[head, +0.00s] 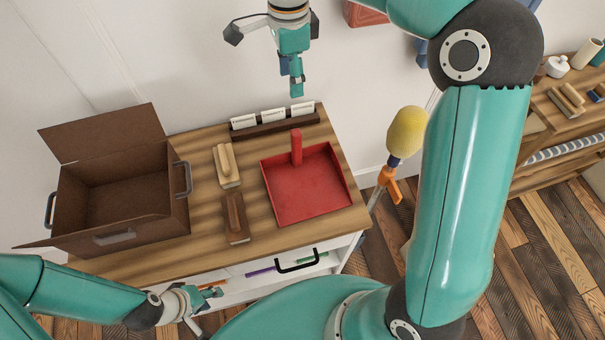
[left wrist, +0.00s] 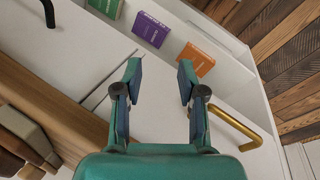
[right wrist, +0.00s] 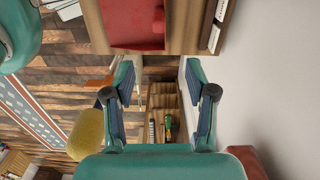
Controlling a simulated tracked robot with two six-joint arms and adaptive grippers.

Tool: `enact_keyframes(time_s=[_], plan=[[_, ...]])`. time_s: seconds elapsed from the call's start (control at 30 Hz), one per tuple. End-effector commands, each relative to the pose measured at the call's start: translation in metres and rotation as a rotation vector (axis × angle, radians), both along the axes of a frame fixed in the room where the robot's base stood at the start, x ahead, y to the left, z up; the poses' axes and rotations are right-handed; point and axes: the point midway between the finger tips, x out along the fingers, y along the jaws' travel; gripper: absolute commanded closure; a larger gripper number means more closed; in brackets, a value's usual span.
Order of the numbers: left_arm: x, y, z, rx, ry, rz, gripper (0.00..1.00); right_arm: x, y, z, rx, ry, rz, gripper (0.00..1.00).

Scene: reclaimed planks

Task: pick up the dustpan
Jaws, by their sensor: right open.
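The red dustpan (head: 308,188) lies flat on the wooden top of the cabinet, its handle (head: 296,146) pointing to the wall. My right gripper (head: 297,92) is open and empty, above and behind the handle, near the wall. In the right wrist view the open fingers (right wrist: 160,72) point past the cabinet's edge, and part of the dustpan (right wrist: 130,30) shows at the top. My left gripper (head: 195,305) is low in front of the cabinet, far from the dustpan. In the left wrist view its fingers (left wrist: 159,68) are apart with nothing between them.
A card holder (head: 275,123) stands behind the dustpan, near its handle. Two wooden brushes, one pale (head: 226,166) and one dark (head: 235,218), lie left of it. An open brown box (head: 120,205) stands further left. A yellow-headed tool (head: 407,132) stands right of the cabinet.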

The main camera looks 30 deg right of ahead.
Motion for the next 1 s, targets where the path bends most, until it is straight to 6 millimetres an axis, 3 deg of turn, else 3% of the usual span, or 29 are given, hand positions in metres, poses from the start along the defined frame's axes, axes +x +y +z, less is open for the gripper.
enact_keyframes(time_s=[0.1,0.3,0.57,0.8,1.0], plan=[[0.0,0.0,-0.025,0.0,0.0,0.0,0.6,0.0,0.0,-0.025,0.0,0.0,0.0,0.44],[0.0,0.0,-0.047,0.0,0.0,0.0,0.6,0.0,0.0,-0.047,0.0,-0.001,0.0,0.44],[0.0,0.0,-0.05,0.0,0.0,0.0,0.6,-0.001,-0.001,-0.074,0.0,0.004,0.0,0.44],[0.0,0.0,-0.05,0.0,0.0,0.0,0.6,-0.002,-0.001,-0.125,-0.001,0.005,-0.001,0.44],[0.0,0.0,-0.049,0.0,0.0,0.0,0.6,-0.002,-0.001,-0.156,0.0,0.003,-0.002,0.44]])
